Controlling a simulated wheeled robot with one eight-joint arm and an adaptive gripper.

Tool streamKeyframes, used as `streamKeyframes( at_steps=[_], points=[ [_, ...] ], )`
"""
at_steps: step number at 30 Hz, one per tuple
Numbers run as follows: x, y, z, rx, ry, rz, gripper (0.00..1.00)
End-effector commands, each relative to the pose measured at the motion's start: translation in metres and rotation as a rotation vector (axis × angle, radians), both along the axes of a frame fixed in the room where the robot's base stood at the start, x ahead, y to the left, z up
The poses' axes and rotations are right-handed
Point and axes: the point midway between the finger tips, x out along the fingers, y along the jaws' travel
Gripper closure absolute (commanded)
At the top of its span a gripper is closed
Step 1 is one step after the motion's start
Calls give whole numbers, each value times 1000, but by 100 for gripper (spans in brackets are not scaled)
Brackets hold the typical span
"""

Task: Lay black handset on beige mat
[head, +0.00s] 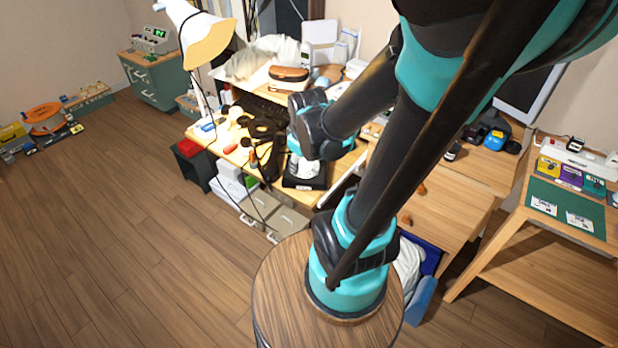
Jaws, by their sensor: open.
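My arm reaches over the cluttered wooden desk, with its wrist low over the desk's front part. My gripper (262,136) is the dark shape to the left of the wrist, small against other dark things; it is open. I see nothing held in it. I cannot clearly pick out the black handset; it may be among the dark shapes around my gripper. I cannot make out a beige mat on the pale desk top. A black-based device with a white upper part (303,166) stands at the desk's front edge, just below my wrist.
A white lamp (205,38) leans over the desk's left side. A brown case (289,76) lies on the shelf behind. Grey drawers (272,222) stand below the desk. A side table with a green mat (566,208) is at right.

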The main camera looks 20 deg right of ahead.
Motion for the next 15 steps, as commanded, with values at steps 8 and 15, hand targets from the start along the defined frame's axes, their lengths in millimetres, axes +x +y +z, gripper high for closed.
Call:
streamKeyframes(
  at_steps=[8,15],
  points=[
    [-52,-4,-13,224,-17,-509,52],
    [-59,-4,-16,268,-19,-606,52]
  ],
)
